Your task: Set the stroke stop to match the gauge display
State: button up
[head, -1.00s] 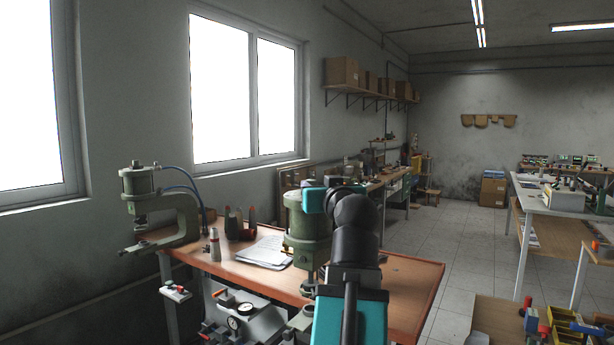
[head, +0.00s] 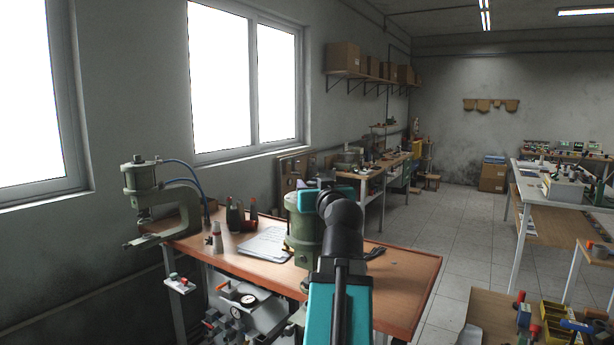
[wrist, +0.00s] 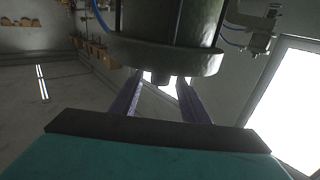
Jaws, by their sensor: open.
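The near press has a green cylinder (head: 304,228) on the wooden bench, partly hidden behind my arm. In the wrist view, which is upside down, its dark flanged end (wrist: 165,55) fills the top. A small knob or stem (wrist: 161,78) sticks out of that end. My gripper (wrist: 160,76) is open, with one finger on each side of the knob; I cannot tell whether they touch it. In the head view the fingers are hidden behind my wrist. Round white-faced gauges (head: 248,300) sit on a grey unit below the bench front; their readings are too small to tell.
A second green press (head: 138,178) with blue hoses stands at the bench's left end. The bench's right end (head: 412,268) is mostly clear. Small coloured controls (head: 179,283) hang at the front left.

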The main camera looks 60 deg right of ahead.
jog(key=shift+p+x, duration=1.45)
jog(key=shift+p, duration=0.4)
jog(key=shift+p+x, duration=0.3)
jog(key=shift+x, duration=1.15)
grip_shut()
jog(key=shift+a+f, duration=0.15)
jog(key=shift+s, duration=0.1)
